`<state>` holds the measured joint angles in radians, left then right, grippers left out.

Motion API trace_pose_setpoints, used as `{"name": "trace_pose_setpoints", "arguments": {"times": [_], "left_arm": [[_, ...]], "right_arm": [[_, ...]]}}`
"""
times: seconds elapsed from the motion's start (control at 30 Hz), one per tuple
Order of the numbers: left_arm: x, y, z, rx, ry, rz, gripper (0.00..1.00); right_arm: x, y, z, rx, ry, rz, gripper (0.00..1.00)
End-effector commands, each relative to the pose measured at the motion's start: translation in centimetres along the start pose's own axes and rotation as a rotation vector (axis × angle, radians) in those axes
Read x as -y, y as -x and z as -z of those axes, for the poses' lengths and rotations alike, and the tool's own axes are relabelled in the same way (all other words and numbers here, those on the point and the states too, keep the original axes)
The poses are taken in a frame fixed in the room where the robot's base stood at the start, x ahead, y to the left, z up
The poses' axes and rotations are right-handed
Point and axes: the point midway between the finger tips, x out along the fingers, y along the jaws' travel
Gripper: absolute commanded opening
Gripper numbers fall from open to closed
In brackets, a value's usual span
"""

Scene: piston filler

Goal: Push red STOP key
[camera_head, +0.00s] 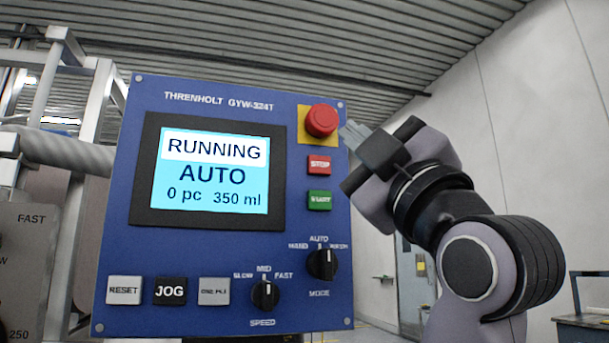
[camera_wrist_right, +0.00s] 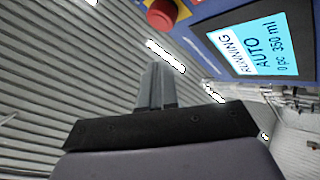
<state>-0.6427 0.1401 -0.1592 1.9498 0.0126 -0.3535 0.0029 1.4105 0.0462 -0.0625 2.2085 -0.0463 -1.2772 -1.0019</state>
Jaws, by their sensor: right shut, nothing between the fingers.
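The red STOP key (camera_head: 319,165) is a small red square on the blue control panel (camera_head: 230,246), below the red mushroom button (camera_head: 321,121) on its yellow plate. The green START key (camera_head: 319,200) is just under it. My right gripper (camera_head: 352,134) is shut and empty, to the right of the mushroom button and up and right of the STOP key, apart from the key. In the right wrist view the shut fingers (camera_wrist_right: 157,86) point up, with the mushroom button (camera_wrist_right: 162,13) beyond them; the STOP key is not clear there. My left gripper is not in view.
The screen (camera_head: 212,174) reads RUNNING, AUTO, 0 pc, 350 ml. Machine framing stands at left.

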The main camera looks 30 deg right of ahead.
Motion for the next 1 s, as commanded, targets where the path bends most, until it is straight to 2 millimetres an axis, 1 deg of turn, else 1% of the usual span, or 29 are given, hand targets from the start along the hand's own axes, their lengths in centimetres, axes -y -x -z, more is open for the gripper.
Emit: {"name": "trace_pose_setpoints", "arguments": {"times": [0.13,0.57,0.77,1.0], "left_arm": [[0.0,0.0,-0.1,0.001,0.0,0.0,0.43],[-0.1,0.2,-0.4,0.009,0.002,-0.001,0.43],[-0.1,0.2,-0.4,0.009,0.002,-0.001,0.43],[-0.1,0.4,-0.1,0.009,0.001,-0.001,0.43]], "right_arm": [[-0.5,0.1,0.2,-0.003,0.004,-0.008,0.0],[-0.3,-0.1,0.1,-0.002,0.004,-0.006,0.0],[0.7,-1.4,-0.9,0.001,0.003,-0.003,0.0],[2.4,-3.9,-2.6,-0.001,0.002,-0.003,0.0]]}}
